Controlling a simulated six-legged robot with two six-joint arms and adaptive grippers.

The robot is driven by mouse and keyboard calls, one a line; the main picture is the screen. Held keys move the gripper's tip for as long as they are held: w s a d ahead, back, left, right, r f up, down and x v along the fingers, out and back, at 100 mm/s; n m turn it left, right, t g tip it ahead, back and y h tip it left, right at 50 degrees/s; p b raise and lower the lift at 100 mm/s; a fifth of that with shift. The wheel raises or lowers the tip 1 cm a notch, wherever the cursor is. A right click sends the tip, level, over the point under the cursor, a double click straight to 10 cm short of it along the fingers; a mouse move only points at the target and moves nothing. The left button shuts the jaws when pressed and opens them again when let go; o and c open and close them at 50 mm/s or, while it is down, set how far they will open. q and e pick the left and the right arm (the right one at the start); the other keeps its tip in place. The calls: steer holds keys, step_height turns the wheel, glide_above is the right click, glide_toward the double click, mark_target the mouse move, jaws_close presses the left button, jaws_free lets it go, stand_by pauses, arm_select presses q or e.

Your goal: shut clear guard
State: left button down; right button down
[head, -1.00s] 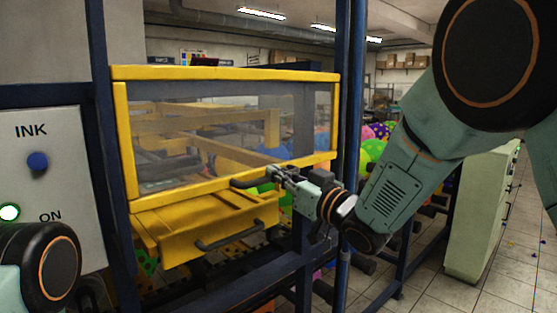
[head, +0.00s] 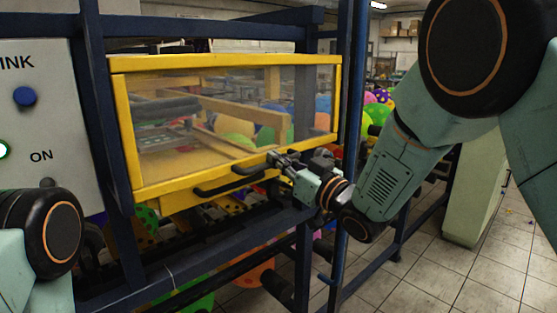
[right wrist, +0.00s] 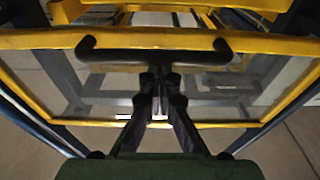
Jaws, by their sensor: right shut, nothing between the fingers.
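The clear guard (head: 190,135) is a see-through pane in a yellow frame, on the front of a blue machine frame. Its lower yellow edge sits low, and no slatted yellow part shows under it. A black handle (head: 230,184) runs along that lower edge, with another dark bar just above it. My right gripper (head: 273,158) is shut and empty at the right end of the lower edge. In the right wrist view, its closed fingers (right wrist: 158,78) meet the middle of a black handle (right wrist: 155,56); whether they touch is unclear. My left gripper is out of view.
A grey panel (head: 50,115) with a blue knob (head: 25,96) and a green light stands at the left. Blue posts (head: 350,100) flank the guard. Coloured balloons lie behind and below.

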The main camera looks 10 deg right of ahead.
mark_target(261, 132)
steer(key=shift+f, duration=0.45)
steer(key=r+p, duration=0.2)
steer(key=r, duration=0.1)
steer(key=w+r+p, duration=0.1)
steer(key=r, duration=0.1)
steer(key=shift+a+p, duration=0.25)
steer(key=shift+p, duration=0.1)
steer(key=b+v, duration=0.1)
steer(key=v, duration=0.8)
steer(key=s+d+f+m+g+h+b, duration=0.1)
steer(key=s+d+f+m+g+h, duration=0.15)
steer(key=f, duration=0.75)
steer(key=s+d+f+m+g+h+b, duration=0.1)
steer(key=s+d+f+g+h, duration=0.2)
steer(key=f, duration=0.6)
steer(key=s+d+f+m+g+h+b, duration=0.1)
steer(key=s+d+f+m+h, duration=0.25)
steer(key=f, duration=0.65)
steer(key=s+f+g+h+b, duration=0.1)
steer(key=s+f+g, duration=0.2)
steer(key=s+f, duration=0.4)
steer(key=s+d+f+g+b, duration=0.1)
steer(key=s+f+g, duration=0.2)
steer(key=s+f, duration=0.4)
steer(key=s+d+f+g+h+b, duration=0.1)
steer(key=s+f, duration=0.7)
steer(key=s, duration=1)
steer(key=shift+d+m+g+h+b, duration=0.3)
steer(key=shift+g+b, duration=0.2)
steer(key=shift+g, duration=0.65)
